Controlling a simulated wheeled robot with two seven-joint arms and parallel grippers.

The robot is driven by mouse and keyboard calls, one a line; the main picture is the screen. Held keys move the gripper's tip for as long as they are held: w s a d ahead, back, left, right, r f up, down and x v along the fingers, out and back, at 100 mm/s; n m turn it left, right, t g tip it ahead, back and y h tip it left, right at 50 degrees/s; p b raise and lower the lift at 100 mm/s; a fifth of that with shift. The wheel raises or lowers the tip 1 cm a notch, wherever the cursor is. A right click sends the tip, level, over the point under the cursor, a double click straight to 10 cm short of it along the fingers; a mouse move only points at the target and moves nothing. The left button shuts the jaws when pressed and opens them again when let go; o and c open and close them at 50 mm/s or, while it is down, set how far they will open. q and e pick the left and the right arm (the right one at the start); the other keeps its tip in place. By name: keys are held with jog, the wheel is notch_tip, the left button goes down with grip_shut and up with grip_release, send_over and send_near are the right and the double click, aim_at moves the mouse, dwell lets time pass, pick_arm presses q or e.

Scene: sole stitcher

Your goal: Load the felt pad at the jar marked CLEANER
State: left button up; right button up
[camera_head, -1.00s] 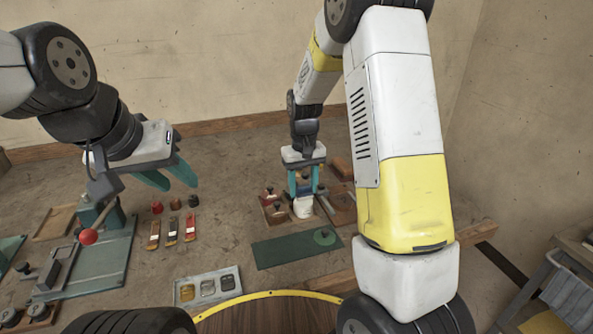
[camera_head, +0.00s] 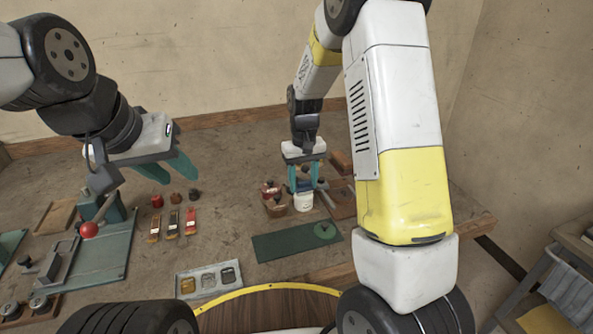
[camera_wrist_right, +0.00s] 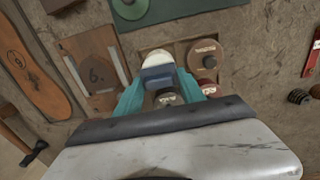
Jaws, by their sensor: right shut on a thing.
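My right gripper (camera_head: 305,181) points down among the small jars and is shut on a pad holder with a blue block (camera_wrist_right: 157,75) and a dark knob (camera_wrist_right: 166,97). The felt face is hidden. Lettering on the jars is too small to read. My left gripper (camera_head: 168,172) is open and empty, above the table at the left.
A red-lidded jar (camera_wrist_right: 208,88) and a brown-lidded jar (camera_wrist_right: 206,57) stand close beside the white one. A green mat (camera_head: 290,243) with a round disc lies in front. A metal tray (camera_head: 208,280), several brushes and a green press (camera_head: 100,250) are further left.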

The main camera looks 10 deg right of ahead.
jog(key=shift+f, duration=0.55)
dwell(1.0)
jog(key=shift+r, duration=3.6)
